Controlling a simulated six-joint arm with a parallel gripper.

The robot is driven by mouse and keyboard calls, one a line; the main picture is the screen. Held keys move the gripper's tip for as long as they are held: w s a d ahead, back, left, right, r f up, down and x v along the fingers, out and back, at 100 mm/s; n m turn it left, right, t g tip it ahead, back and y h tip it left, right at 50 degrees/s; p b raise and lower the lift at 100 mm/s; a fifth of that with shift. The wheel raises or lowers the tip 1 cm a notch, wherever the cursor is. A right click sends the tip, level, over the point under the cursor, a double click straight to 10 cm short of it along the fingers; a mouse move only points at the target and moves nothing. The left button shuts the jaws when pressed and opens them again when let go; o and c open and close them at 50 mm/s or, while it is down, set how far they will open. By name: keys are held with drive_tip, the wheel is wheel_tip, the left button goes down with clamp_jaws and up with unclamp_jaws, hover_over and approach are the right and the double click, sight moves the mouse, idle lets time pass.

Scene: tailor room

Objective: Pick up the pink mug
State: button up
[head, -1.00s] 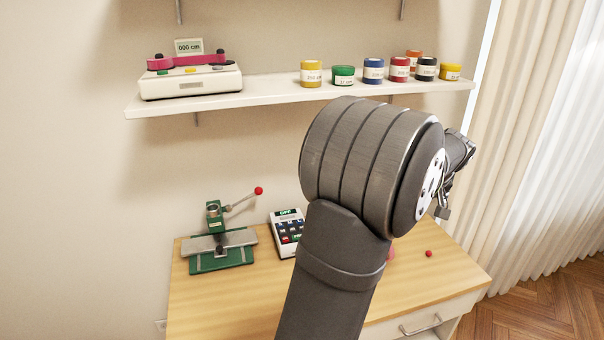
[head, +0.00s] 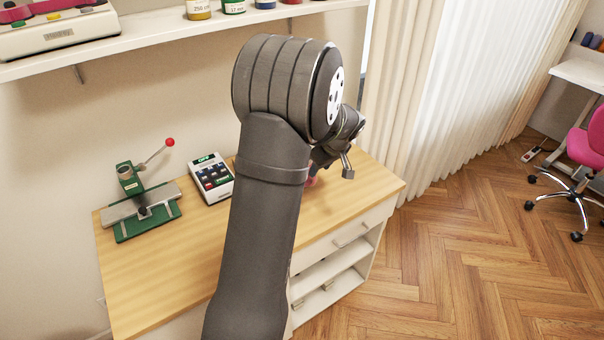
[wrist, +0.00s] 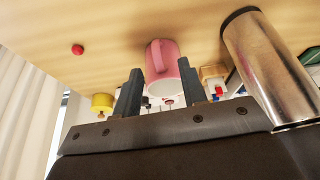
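The pink mug (wrist: 163,64) stands on the wooden table and shows in the wrist view, which looks upside down, with the table at the top. In the head view only a pink sliver (head: 312,181) shows beside my arm; the rest is hidden. My gripper (wrist: 160,66) is open. Its two dark fingers appear on either side of the mug, with visible gaps. I cannot tell whether the mug is between the fingertips or just beyond them. In the head view my gripper (head: 345,166) is partly hidden behind my wrist, over the table's right part.
A shiny metal cylinder (wrist: 265,65) stands close beside the mug. A calculator-like device (head: 211,178) and a green press (head: 143,205) stand on the table (head: 165,275). A shelf (head: 130,37) hangs above.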

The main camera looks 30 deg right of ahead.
drive_tip(key=x, duration=0.5)
drive_tip(key=shift+d+x, duration=0.2)
drive_tip(key=shift+x, duration=1.15)
drive_tip(key=shift+d+x, duration=0.2)
drive_tip(key=shift+x, duration=1.15)
drive_tip(key=shift+s, duration=0.2)
clamp_jaws()
